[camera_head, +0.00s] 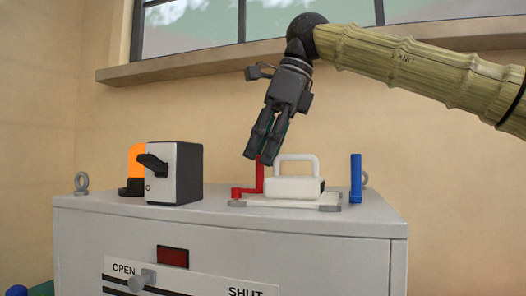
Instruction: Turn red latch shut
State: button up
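The red latch (260,178) is an L-shaped piece on top of the grey cabinet. It has an upright post and a short foot pointing left, at the left end of a white block with a handle (293,188). My gripper (261,157) hangs above, its fingers pointing down. The fingertips are at the top of the red post and overlap it in the picture. A narrow gap shows between the fingers. Whether they touch the post, or are open or shut on it, I cannot tell.
The grey cabinet (230,222) has a front slot marked OPEN and SHUT, with a grey knob (148,276) near OPEN. A window ledge (190,64) runs behind.

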jog(key=v, duration=1.1)
jog(key=shift+r, duration=0.2)
